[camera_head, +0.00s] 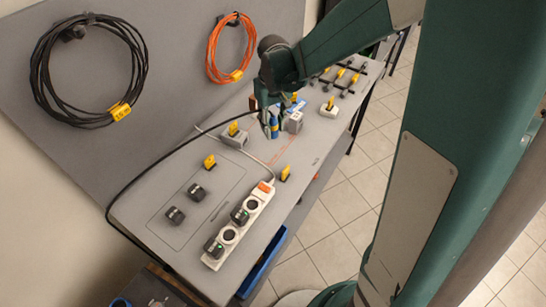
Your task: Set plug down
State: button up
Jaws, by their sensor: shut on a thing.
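My gripper (271,128) is over the back half of the grey table, pointing down. It is shut on a small blue plug (274,121), which is mostly hidden by the fingers. A black cable (160,162) runs from near my gripper to the table's left edge. I cannot tell whether the plug touches the table.
A white power strip (229,235) with black plugs stands at the front right. Two black plugs (196,191) lie inside an outlined area. Grey boxes (235,138) and (294,122) stand near my gripper. Cable coils (84,68) and (229,48) hang on the wall panel.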

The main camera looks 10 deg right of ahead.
aim_at(274, 132)
jog(key=shift+f, duration=1.45)
jog(key=shift+f, duration=2.95)
jog(key=shift+f, duration=2.05)
jog(key=shift+f+b, duration=0.15)
jog(key=shift+b, duration=0.3)
jog(key=o, duration=1)
jog(key=shift+c, duration=0.2)
